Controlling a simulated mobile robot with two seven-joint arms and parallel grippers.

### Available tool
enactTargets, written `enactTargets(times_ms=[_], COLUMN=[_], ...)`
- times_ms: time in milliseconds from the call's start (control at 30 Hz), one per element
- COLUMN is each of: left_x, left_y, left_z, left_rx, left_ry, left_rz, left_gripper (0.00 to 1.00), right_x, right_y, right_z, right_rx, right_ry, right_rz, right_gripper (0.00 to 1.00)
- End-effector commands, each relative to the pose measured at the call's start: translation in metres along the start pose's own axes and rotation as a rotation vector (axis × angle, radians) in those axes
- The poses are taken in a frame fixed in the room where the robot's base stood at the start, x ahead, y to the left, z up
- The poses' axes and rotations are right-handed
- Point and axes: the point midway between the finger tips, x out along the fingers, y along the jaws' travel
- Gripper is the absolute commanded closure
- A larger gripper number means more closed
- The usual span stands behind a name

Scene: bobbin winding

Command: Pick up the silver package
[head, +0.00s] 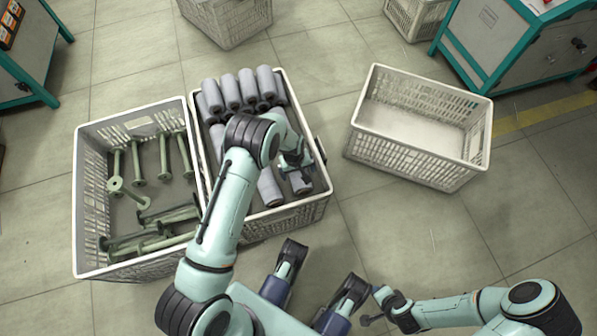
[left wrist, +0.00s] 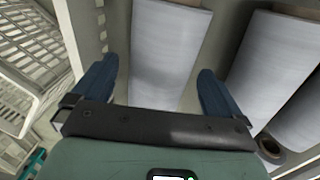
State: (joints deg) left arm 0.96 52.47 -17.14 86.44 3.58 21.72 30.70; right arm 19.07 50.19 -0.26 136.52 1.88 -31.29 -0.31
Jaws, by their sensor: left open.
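Several silver-grey wrapped rolls (head: 248,88) stand and lie in the middle crate (head: 313,207); they look like the silver packages. My left gripper (head: 296,170) is over the right side of this crate, open and empty. In the left wrist view its two blue fingers (left wrist: 155,88) are spread, with one silver roll (left wrist: 168,50) showing between them. I cannot tell how far below the fingers it is. A second roll (left wrist: 250,60) lies just right of the right finger. My left arm hides part of the crate. My right gripper (head: 380,304) is low in the head view, away from the crates.
A crate (head: 76,205) with several green empty bobbins (head: 163,157) stands against the left of the middle crate. An empty white crate (head: 420,115) stands to the right, with bare floor between. Another crate (head: 228,25) is at the back. Teal-framed cabinets (head: 490,40) stand in the far corners.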

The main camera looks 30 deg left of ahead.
Motion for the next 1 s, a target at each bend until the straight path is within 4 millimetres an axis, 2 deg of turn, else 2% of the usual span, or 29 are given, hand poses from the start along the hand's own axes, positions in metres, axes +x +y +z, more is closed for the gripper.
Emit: enactTargets(times_ms=[33, 100, 300, 467, 500, 833, 1000], left_x=[0.009, 0.013, 0.012, 0.012, 0.012, 0.009, -0.006], left_y=[0.000, 0.000, 0.000, 0.000, 0.000, 0.001, 0.002], left_z=[0.001, 0.000, 0.000, 0.000, 0.000, 0.000, 0.000], left_rx=[0.000, 0.000, 0.000, 0.000, 0.000, 0.001, 0.000], left_ry=[-0.002, -0.001, 0.000, 0.000, 0.000, 0.001, 0.001], left_rz=[-0.001, 0.000, 0.001, 0.001, 0.001, 0.002, 0.002], left_gripper=[0.00, 0.00, 0.00, 0.52, 0.65, 0.67, 0.67], right_x=[0.005, 0.006, 0.005, 0.005, 0.005, 0.004, -0.002], right_y=[0.004, 0.006, 0.006, 0.006, 0.006, 0.005, -0.001], right_z=[0.004, 0.007, 0.007, 0.007, 0.007, 0.006, -0.001], right_rx=[0.004, 0.007, 0.008, 0.007, 0.007, 0.006, -0.001], right_ry=[-0.014, -0.024, -0.025, -0.024, -0.024, -0.020, 0.003], right_rz=[0.007, 0.012, 0.012, 0.011, 0.011, 0.009, -0.002], right_gripper=[0.57, 0.57, 0.57, 0.57, 0.57, 0.57, 0.57])
